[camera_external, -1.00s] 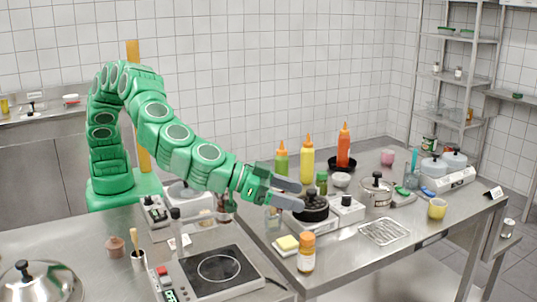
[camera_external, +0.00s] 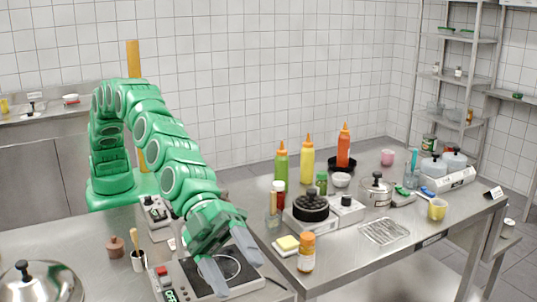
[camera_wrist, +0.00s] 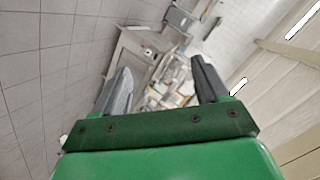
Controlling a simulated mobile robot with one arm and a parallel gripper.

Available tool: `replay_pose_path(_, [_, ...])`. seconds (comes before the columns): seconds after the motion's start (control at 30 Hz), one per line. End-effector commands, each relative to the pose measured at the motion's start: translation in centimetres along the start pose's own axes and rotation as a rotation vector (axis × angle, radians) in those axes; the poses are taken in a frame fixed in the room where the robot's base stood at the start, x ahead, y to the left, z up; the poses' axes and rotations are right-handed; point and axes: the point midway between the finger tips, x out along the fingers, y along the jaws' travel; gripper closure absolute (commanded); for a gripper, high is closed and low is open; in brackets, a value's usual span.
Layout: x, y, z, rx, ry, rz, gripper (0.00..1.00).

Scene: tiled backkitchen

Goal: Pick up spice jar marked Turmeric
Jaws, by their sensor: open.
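A spice jar with an orange lid (camera_external: 306,252) stands upright near the front left corner of the right-hand table. Its label is too small to read, so I cannot tell whether it says Turmeric. A red jar with a pale lid (camera_external: 279,192) and a small green-lidded jar (camera_external: 321,182) stand farther back. My gripper (camera_external: 232,266) is open and empty, in front of the black hotplate in the view, to the left of the orange-lidded jar and apart from it. The wrist view shows both fingers of my gripper (camera_wrist: 161,72) spread, with nothing between them.
A yellow sponge (camera_external: 287,243) lies beside the orange-lidded jar. A burner (camera_external: 312,208), a wire rack (camera_external: 384,231), a pot (camera_external: 376,192) and a yellow cup (camera_external: 437,208) share that table. Tall sauce bottles (camera_external: 307,160) stand behind. A cloche (camera_external: 35,282) is at the front left.

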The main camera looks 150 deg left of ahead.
Motion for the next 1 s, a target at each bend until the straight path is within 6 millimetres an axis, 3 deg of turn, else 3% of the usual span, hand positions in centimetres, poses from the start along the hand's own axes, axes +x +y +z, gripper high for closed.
replay_pose_path(0.23, [1.0,6.2,4.6,0.418,-0.157,0.268,0.26])
replay_pose_path(0.47, [-0.6,7.4,12.2,0.756,-0.414,0.475,0.26])
replay_pose_path(0.57, [-1.9,6.4,15.7,0.880,-0.556,0.548,0.26])
replay_pose_path(0.73, [-5.3,2.8,20.4,1.046,-0.826,0.642,0.26])
replay_pose_path(1.0, [-9.7,-2.1,22.9,1.152,-1.123,0.692,0.26])
